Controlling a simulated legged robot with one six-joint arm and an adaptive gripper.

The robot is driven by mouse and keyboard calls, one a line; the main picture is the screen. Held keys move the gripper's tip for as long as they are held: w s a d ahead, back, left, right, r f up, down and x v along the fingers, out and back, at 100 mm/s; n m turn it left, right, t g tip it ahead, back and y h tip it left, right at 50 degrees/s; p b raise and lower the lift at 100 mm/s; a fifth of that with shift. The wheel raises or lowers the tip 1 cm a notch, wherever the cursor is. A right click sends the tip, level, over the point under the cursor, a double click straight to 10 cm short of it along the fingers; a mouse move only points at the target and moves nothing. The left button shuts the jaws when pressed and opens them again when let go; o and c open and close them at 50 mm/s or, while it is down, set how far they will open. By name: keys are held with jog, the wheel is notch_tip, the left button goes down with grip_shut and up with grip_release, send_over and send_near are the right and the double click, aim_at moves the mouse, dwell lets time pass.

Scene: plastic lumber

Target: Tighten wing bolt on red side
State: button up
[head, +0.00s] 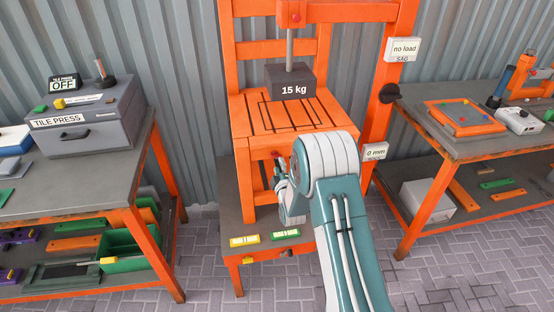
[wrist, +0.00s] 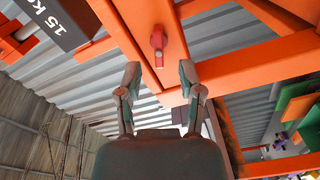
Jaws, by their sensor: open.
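A red wing bolt (wrist: 158,41) sticks out of an orange beam (wrist: 165,75) in the wrist view. My gripper (wrist: 160,74) is open and empty, its two fingertips apart, and the bolt shows just beyond the gap between them. In the head view my gripper (head: 281,172) is at the front of the orange chair-like frame (head: 240,150), under its slatted seat. A small red part (head: 276,155), which looks like the same bolt, shows right by the fingers there. My own arm hides much of the frame's right front.
A dark 15 kg weight (head: 291,82) hangs above the slatted seat. Yellow (head: 244,240) and green (head: 286,233) blocks lie on the low stand (head: 265,256). A tile press (head: 85,125) stands on the left bench, and another bench (head: 470,140) stands at right.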

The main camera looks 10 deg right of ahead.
aim_at(277, 158)
jog(key=shift+w, duration=2.05)
grip_shut()
